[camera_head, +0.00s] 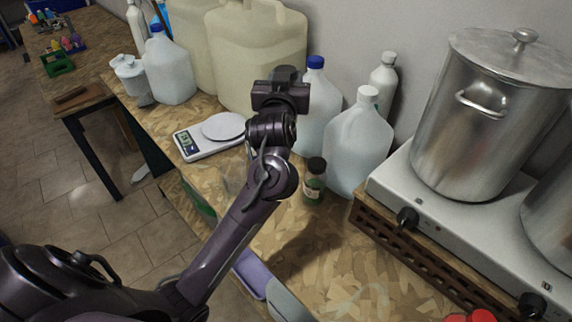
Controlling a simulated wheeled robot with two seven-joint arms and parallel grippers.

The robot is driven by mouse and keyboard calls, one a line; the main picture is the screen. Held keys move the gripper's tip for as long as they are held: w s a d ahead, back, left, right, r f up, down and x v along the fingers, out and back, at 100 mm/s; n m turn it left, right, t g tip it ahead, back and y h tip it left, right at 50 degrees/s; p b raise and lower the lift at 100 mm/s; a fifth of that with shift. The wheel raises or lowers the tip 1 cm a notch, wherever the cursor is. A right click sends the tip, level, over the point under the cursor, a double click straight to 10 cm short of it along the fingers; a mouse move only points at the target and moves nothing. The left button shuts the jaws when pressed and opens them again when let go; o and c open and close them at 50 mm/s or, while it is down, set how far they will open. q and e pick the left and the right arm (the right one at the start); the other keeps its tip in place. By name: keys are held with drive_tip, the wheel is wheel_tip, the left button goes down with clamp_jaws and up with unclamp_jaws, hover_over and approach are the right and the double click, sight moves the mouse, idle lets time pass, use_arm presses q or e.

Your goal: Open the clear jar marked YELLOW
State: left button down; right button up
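My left arm comes in from the lower left and reaches over the bench. Its gripper (281,92) is in front of the big canister and the jugs, pointing away from me, and its fingers cannot be made out. I cannot make out any jar marked YELLOW. A small jar with a dark lid and green contents (314,184) stands upright just right of my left forearm, its lid on; no marking is readable. A faint see-through shape (232,177) shows left of the forearm, partly hidden by it. My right gripper is not in view.
A white scale (195,142) lies left of the arm. A large canister (262,50) and white jugs (358,148) stand along the wall. A steel pot (490,120) sits on a white stove (455,228) at right. A purple tray (252,272) is at the front edge. Bench right of the forearm is mostly clear.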

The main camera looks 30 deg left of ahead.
use_arm(q)
wheel_tip(320, 180, down, 19)
drive_tip(key=p, duration=0.4)
drive_tip(key=shift+f, duration=0.2)
drive_tip(key=shift+s+a, duration=0.1)
drive_tip(key=shift+s, duration=0.05)
drive_tip(key=shift+f, duration=0.1)
drive_tip(key=c, duration=0.9)
unclamp_jaws()
drive_tip(key=shift+o, duration=0.2)
